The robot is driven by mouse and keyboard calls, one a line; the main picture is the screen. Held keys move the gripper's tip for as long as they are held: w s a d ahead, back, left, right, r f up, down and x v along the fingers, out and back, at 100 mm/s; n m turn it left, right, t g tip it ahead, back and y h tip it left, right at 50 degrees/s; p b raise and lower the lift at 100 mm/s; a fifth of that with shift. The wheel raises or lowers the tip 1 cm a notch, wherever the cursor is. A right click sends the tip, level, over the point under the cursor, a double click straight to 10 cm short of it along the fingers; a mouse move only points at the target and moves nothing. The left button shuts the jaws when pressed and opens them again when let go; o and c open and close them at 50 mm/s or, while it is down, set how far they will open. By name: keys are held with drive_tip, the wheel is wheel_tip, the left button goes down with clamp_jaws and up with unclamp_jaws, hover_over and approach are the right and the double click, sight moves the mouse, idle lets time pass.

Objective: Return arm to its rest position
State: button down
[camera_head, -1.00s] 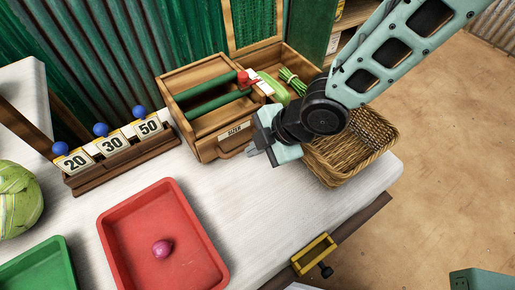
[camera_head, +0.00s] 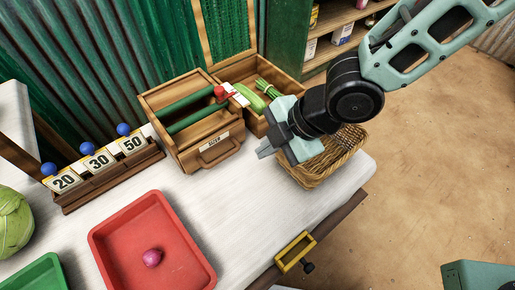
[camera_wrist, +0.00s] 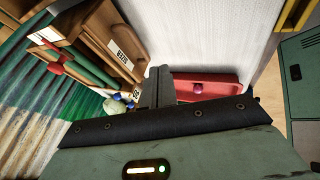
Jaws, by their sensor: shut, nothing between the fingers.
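My gripper (camera_head: 266,151) is above the right part of the white table (camera_head: 260,208), in front of the wicker basket (camera_head: 333,160) and right of the wooden drawer box (camera_head: 209,154). Its fingers are shut and hold nothing. In the wrist view the closed fingers (camera_wrist: 158,88) point over the table toward the red tray (camera_wrist: 222,83). My arm reaches in from the upper right and hides part of the basket.
The red tray (camera_head: 105,240) holds a pink round vegetable (camera_head: 152,258). A green tray (camera_head: 40,275), a cabbage (camera_head: 14,222) and number cards on a wooden rack (camera_head: 110,172) stand left. A yellow bracket (camera_head: 294,252) sits at the front edge. Open floor lies right.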

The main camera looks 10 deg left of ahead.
drive_tip(key=shift+d+r, duration=0.2)
drive_tip(key=s+d+r+m+t+h+p, duration=0.1)
drive_tip(key=d+r+m+h, duration=0.1)
drive_tip(key=d+r+m, duration=0.3)
drive_tip(key=d+r+m+t+h+p, duration=0.1)
drive_tip(key=d+r+m+h, duration=0.15)
drive_tip(key=d+m, duration=0.35)
drive_tip(key=s+d+r+m+g+h, duration=0.1)
drive_tip(key=s+d+r+m+g, duration=0.1)
drive_tip(key=s+d+r+m, duration=0.3)
drive_tip(key=s+d+m, duration=0.2)
drive_tip(key=s+m, duration=0.1)
drive_tip(key=shift+d, duration=0.3)
